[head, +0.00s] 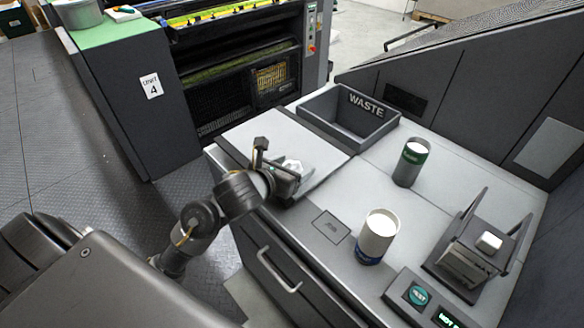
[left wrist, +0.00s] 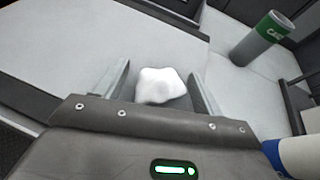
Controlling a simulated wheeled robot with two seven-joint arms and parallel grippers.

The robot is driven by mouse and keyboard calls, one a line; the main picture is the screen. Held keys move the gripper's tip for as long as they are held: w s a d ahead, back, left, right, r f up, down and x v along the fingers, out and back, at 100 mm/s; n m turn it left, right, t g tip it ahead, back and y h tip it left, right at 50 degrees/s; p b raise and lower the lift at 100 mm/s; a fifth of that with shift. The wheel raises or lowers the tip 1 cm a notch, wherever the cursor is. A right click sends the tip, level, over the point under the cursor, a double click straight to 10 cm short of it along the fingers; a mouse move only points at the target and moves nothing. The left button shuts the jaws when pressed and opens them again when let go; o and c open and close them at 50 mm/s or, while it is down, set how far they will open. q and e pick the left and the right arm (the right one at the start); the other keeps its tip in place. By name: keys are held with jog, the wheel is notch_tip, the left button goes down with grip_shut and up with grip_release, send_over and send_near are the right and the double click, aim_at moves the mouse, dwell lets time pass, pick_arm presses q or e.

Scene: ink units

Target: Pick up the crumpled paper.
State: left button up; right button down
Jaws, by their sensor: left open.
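The crumpled paper (head: 294,165) is a small white lump at the light grey panel on the left part of the worktop. In the left wrist view the paper (left wrist: 160,86) sits between the two fingers of my left gripper (left wrist: 163,84). In the head view my left gripper (head: 284,170) is at the panel's near edge, with its fingers open on either side of the paper and partly hiding it. I cannot tell whether a finger touches it. My right gripper is not in view.
A dark bin marked WASTE (head: 327,128) stands behind the panel. A green-banded canister (head: 405,172) and a blue-banded canister (head: 372,247) stand to the right. A fixture with upright plates (head: 465,262) and a button box (head: 402,293) are at the right front.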

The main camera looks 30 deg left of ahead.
aim_at(291, 162)
pick_arm(q)
jog(key=c, duration=1.1)
jog(key=shift+r, duration=0.1)
jog(key=shift+r, duration=0.2)
notch_tip(291, 162, up, 3)
jog(key=p, duration=0.2)
jog(key=shift+a+r+p, duration=0.1)
jog(key=shift+r+p, duration=0.1)
jog(key=shift+p, duration=0.2)
jog(key=shift+s+a+r+p, duration=1.5)
jog(key=shift+s+p, duration=0.3)
jog(key=shift+p, duration=0.7)
jog(key=shift+s+a+r+p, duration=1.45)
jog(key=shift+s+p, duration=0.3)
jog(key=shift+p, duration=0.7)
jog(key=shift+s+a+r+p, duration=1.5)
jog(key=shift+s+p, duration=0.3)
jog(key=shift+p, duration=0.7)
